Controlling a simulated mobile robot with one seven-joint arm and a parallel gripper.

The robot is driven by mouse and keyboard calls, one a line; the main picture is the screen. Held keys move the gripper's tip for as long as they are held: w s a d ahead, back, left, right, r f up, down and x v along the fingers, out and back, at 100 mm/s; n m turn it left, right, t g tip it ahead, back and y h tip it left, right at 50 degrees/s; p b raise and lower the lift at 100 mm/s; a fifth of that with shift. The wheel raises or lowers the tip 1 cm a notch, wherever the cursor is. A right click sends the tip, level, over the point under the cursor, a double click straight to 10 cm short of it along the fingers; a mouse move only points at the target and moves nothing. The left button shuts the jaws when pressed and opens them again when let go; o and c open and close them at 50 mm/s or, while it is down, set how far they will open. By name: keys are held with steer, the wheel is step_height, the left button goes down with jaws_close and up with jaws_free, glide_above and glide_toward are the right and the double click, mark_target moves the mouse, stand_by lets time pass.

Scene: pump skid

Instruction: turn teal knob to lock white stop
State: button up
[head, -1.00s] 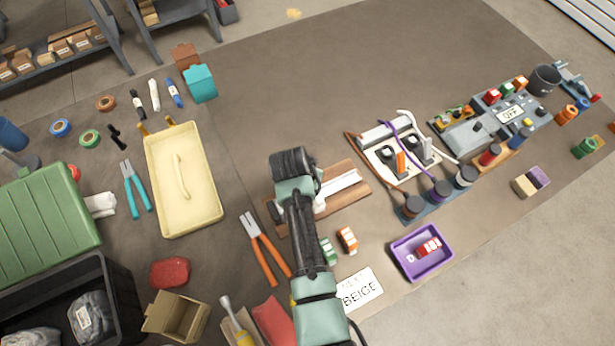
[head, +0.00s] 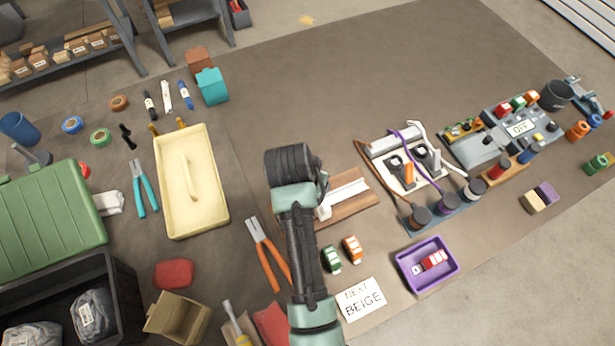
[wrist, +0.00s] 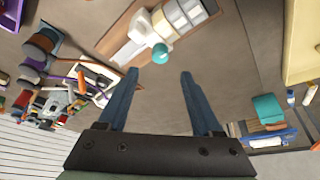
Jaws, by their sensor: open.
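The teal knob (wrist: 160,53) is a small round knob on the side of the white stop (wrist: 146,29) in the wrist view. The stop sits by a pale, sectioned rail (wrist: 180,14) on a brown wooden board (wrist: 118,32). My gripper (wrist: 160,73) is open and empty. Its two dark blue fingers point toward the knob, which shows between and just beyond the tips, apart from them. In the head view my arm covers part of the board (head: 362,206), and the knob and my fingers are hidden.
Orange pliers (head: 268,255) lie left of my arm. A cabled panel (head: 405,160) stands to the right.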

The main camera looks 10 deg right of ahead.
steer(key=v, duration=0.5)
stand_by(0.5)
steer(key=w+a+r+n+t, duration=0.1)
steer(key=w+r+t, duration=0.3)
steer(key=r, duration=0.6)
steer(key=w+a+r+n+t, duration=0.1)
steer(key=w+a+r+t, duration=0.2)
steer(key=r, duration=0.7)
steer(key=w+r+n+t, duration=0.2)
steer(key=w+r+t, duration=0.25)
steer(key=r, duration=0.65)
steer(key=s+a+r+n+t+y, duration=0.1)
steer(key=s+r+t, duration=0.5)
steer(key=r, duration=0.8)
steer(key=s+a+r+n+t+y, duration=0.1)
steer(key=s+a+r+n+t, duration=0.1)
steer(key=s+r+t, duration=0.4)
steer(key=s+a+r, duration=0.1)
steer(key=s+r, duration=0.3)
steer(key=r, duration=0.5)
steer(key=shift+s+y, duration=0.3)
steer(key=shift+s, duration=0.1)
steer(key=shift+r, duration=0.1)
